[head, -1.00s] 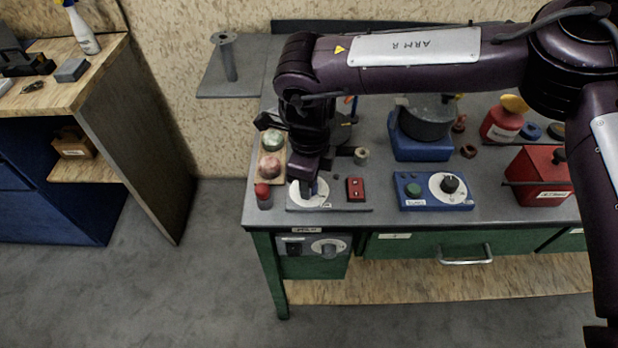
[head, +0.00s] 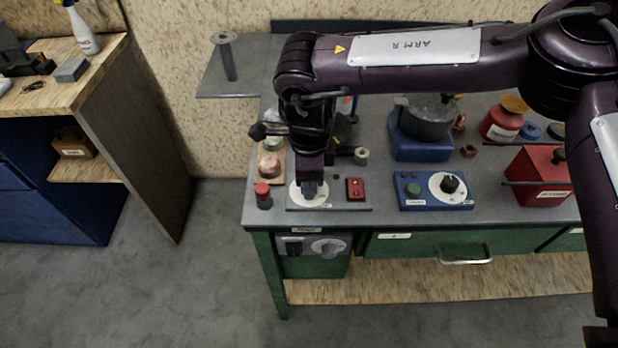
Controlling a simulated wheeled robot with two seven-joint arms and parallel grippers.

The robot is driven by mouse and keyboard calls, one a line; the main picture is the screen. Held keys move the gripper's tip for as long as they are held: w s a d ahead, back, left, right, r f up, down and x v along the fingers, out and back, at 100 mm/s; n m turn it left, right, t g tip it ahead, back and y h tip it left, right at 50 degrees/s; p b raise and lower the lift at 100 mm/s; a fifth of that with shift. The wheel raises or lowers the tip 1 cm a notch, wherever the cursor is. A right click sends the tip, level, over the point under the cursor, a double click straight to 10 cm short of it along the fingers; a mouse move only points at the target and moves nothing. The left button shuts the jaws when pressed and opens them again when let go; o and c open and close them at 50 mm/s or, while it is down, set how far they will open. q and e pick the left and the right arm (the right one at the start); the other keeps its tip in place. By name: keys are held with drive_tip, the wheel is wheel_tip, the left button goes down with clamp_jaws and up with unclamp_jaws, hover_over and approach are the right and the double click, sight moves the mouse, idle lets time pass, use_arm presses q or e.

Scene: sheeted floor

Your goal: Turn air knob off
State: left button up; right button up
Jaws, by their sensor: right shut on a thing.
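My right gripper (head: 310,188) points straight down onto a round white dial (head: 299,199) on a flat grey plate at the bench's front left. It is shut on the dial's knob, which the fingers and wrist almost wholly hide. The label on the plate is too small to read, and the knob's angle cannot be seen. A red switch block (head: 355,188) sits on the same plate, just right of the dial. My left gripper is not in view.
A red-capped jar (head: 263,196) stands close left of the dial. A blue box (head: 433,191) with a green button and black knob is to the right. Another knob (head: 328,247) is on the bench's front panel. Pot, red bottle and red box stand further right.

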drive_tip(key=shift+w+r, duration=0.1)
drive_tip(key=o, duration=1)
wheel_tip(320, 180, up, 8)
drive_tip(key=shift+f+b, duration=0.15)
drive_tip(key=shift+b, duration=0.3)
